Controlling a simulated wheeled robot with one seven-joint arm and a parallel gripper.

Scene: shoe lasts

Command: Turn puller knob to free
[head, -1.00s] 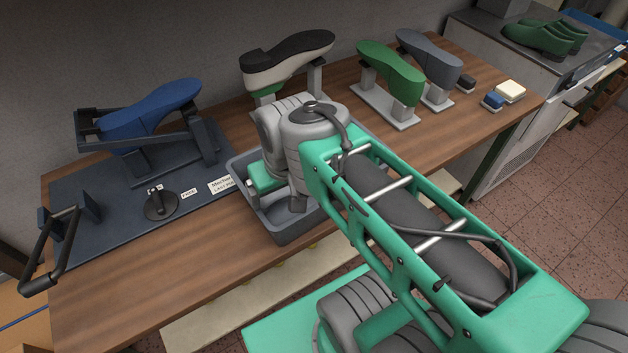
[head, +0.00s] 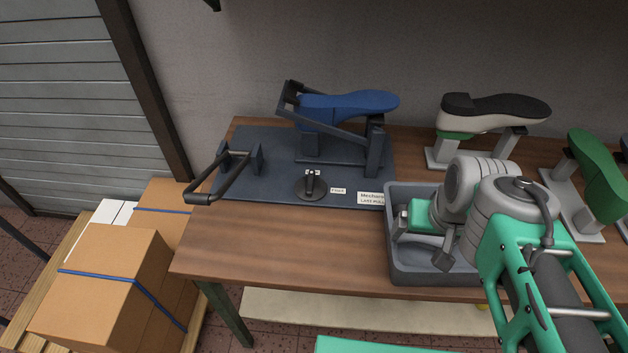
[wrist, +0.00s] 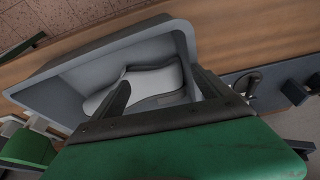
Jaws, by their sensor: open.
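The puller knob (head: 311,186) is a dark round dial with an upright black grip bar and small light marks. It sits on the dark blue puller base plate (head: 265,180), left of the grey bin. The bar points roughly away from me, and a small white label (head: 338,191) lies to its right, too small to read surely. My gripper (head: 443,250) is over the grey bin, to the right of the knob and apart from it.
The grey bin (head: 400,276) holds a pale sole-shaped piece (wrist: 150,82). A blue last (head: 350,103) stands in a dark frame behind the knob. A black bar handle (head: 232,180) juts out left. Lasts on stands fill the back right. The table front is clear.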

